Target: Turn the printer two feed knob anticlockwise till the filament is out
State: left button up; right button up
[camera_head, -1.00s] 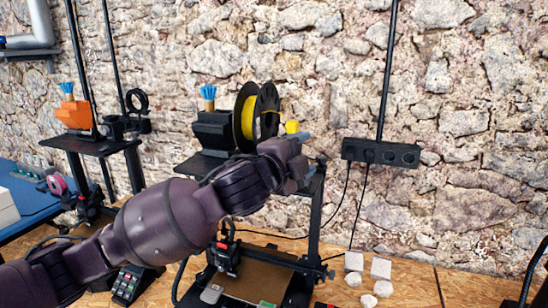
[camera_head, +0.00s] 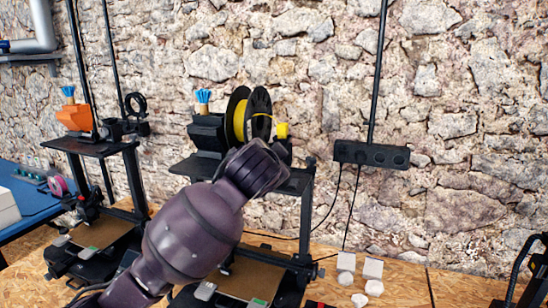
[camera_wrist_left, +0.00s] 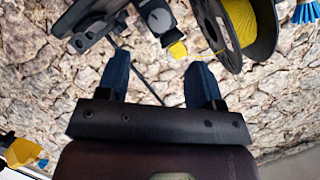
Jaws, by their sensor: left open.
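On the middle printer (camera_head: 240,280), a small dark feeder (camera_head: 281,150) with a yellow block (camera_head: 282,130) on it sits right of the yellow filament spool (camera_head: 239,120). In the left wrist view, the feeder carries a round grey dial (camera_wrist_left: 159,19), which looks like the feed knob, and the yellow block (camera_wrist_left: 178,50). A thin yellow strand runs between spool (camera_wrist_left: 240,22) and block. My left gripper (camera_wrist_left: 158,62) is open and empty, its blue fingers apart, pointing towards the feeder. Nothing is between them. In the head view my wrist hides the fingers. My right gripper is out of view.
A black power strip (camera_head: 371,154) hangs on the stone wall to the right. Another printer with an orange box (camera_head: 75,117) stands to the left. Small white blocks (camera_head: 346,262) lie on the wooden bench (camera_head: 410,285) at lower right.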

pick_arm(q)
jog(key=p+x, duration=0.1)
jog(key=x, duration=0.9)
jog(key=shift+p, duration=0.3)
jog(key=c, duration=0.9)
